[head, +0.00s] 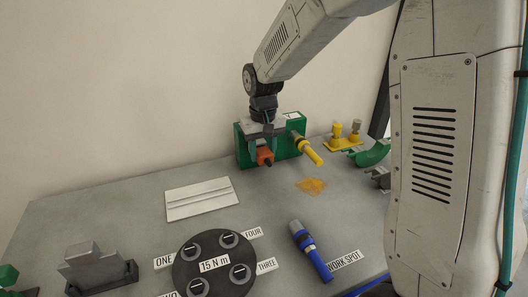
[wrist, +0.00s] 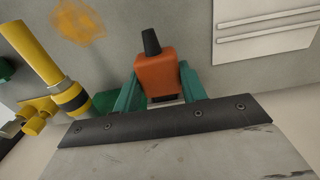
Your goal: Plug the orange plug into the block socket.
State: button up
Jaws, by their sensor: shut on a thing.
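The orange plug (head: 265,157) is held between the teal fingers of my gripper (head: 267,155), in front of the green block (head: 242,142) at the back of the table. In the wrist view the orange plug (wrist: 157,78) sits between both fingers (wrist: 157,88), its dark tapered end pointing away from the gripper. The gripper is shut on it. The socket face of the block is hidden behind the gripper and plug. I cannot tell whether the plug touches the block or is in the socket.
A yellow-handled tool (head: 307,150) sticks out of the block just right of the gripper. Yellow fittings (head: 345,137) stand farther right. A white panel (head: 201,198), a black disc (head: 213,262) and a blue tool (head: 311,250) lie nearer. An orange patch (head: 311,186) marks the table.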

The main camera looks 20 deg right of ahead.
jog(key=shift+w, duration=0.1)
jog(key=o, duration=1.1)
notch_tip(320, 180, up, 8)
jog(key=shift+f, duration=0.1)
